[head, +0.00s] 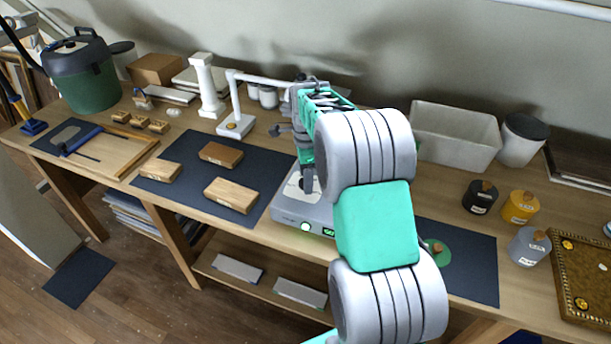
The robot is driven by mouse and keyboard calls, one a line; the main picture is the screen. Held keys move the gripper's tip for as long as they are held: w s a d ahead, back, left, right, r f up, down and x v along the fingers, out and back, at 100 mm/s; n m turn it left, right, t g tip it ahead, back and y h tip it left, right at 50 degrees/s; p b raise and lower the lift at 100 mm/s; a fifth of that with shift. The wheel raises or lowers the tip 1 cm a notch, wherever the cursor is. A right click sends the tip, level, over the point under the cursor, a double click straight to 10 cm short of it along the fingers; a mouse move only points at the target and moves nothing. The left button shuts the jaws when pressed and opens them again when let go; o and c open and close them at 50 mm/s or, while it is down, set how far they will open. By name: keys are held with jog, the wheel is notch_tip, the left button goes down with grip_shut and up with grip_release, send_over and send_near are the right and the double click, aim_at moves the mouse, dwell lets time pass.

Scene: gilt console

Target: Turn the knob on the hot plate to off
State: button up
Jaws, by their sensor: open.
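The hot plate (287,209) is a grey box with a pale top, standing near the table's front edge. Its front face has a small round knob with a green glow (305,227) and a green lit display (329,232) to the right of it. My arm covers the right part of the hot plate. My gripper (306,184) points down over the pale top, behind and above the knob, and appears apart from the knob. It is open, with only a dark part of its fingers showing and nothing seen between them. The knob's pointer is too small to read.
Wooden blocks (231,195) lie on a dark mat (192,188) left of the hot plate. A white lamp-like stand (236,124) is behind. Right are a grey bin (455,136), several small jars (480,197) and a second dark mat (474,262) with a green disc (437,252).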

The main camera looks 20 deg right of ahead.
jog(key=shift+f, duration=0.1)
grip_shut()
dwell(0.6)
